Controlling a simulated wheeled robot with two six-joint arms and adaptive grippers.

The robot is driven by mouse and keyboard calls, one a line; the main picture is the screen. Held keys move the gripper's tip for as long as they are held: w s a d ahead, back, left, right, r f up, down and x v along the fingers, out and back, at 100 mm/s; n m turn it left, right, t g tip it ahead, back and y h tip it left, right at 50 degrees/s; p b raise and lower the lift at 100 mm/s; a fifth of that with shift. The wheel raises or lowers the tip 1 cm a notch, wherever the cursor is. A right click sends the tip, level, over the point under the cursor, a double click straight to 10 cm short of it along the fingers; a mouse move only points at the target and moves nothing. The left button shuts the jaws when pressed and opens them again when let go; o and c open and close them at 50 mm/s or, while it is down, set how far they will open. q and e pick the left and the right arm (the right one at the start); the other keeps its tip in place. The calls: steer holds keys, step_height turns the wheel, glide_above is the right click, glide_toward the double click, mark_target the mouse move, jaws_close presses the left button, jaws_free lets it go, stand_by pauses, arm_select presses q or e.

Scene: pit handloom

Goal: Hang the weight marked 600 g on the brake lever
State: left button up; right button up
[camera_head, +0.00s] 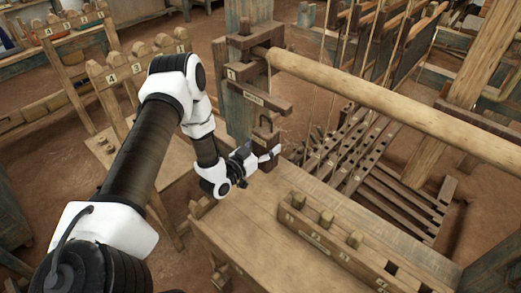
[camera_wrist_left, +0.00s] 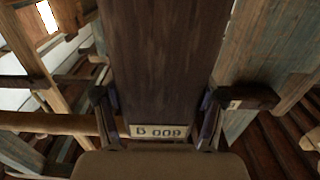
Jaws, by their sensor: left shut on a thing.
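The weight marked 600 g (camera_head: 266,133) is a dark wooden block just below the brake lever's free end. In the left wrist view the weight (camera_wrist_left: 165,60) fills the middle, its pale label (camera_wrist_left: 160,131) reading upside down. My left gripper (camera_head: 262,158) is shut on it, with one finger on each side in the wrist view (camera_wrist_left: 160,118). The brake lever (camera_head: 262,99), a short wooden arm with a pale label, sticks out from the loom post. I cannot tell whether the weight's top touches the lever. My right gripper is not in view.
A long wooden rack (camera_head: 345,245) with several slots and pegs lies on the bench (camera_head: 235,225) at front. A round beam (camera_head: 380,98) runs right from the post (camera_head: 240,125). Treadles (camera_head: 385,190) lie below. Numbered post racks (camera_head: 135,70) stand left.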

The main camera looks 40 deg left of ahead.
mark_target(259, 151)
arm_select(q)
steer(key=w, duration=0.1)
steer(key=w+b, duration=0.1)
steer(key=w, duration=0.1)
steer(key=w+b, duration=0.1)
steer(key=shift+w+d+f, duration=0.2)
steer(key=shift+f, duration=0.1)
stand_by(0.5)
steer(key=o, duration=1.8)
steer(key=shift+o, duration=0.2)
steer(key=shift+s, duration=0.1)
steer(key=s, duration=0.7)
steer(key=s+a, duration=0.1)
steer(key=s, duration=0.3)
steer(key=shift+s, duration=0.45)
